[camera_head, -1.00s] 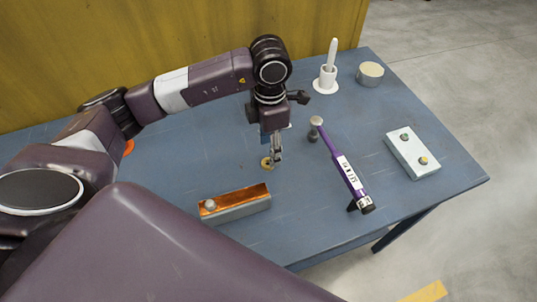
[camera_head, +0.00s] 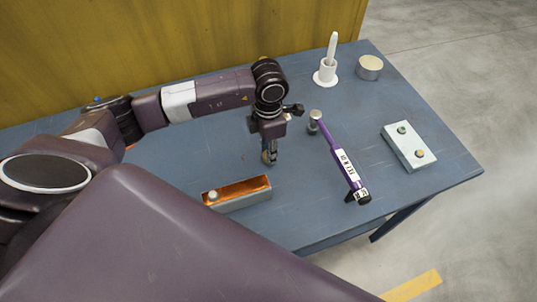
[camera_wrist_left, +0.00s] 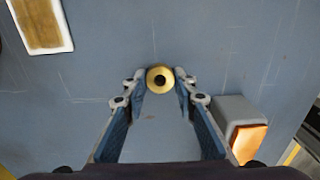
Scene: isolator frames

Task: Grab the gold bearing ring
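The gold bearing ring (camera_wrist_left: 159,79) lies flat on the blue table, a small round ring with a dark centre. In the left wrist view it sits between the two fingertips of my left gripper (camera_wrist_left: 160,82). The fingers are apart, with a small gap showing on each side of the ring. My right gripper is not in view.
A grey box with an orange inside (camera_head: 237,195) stands close in front of the gripper. A purple-handled hammer (camera_head: 343,160) lies to the right. Farther off are a white holder (camera_head: 326,76), a round tin (camera_head: 369,68) and a pale button box (camera_head: 408,147).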

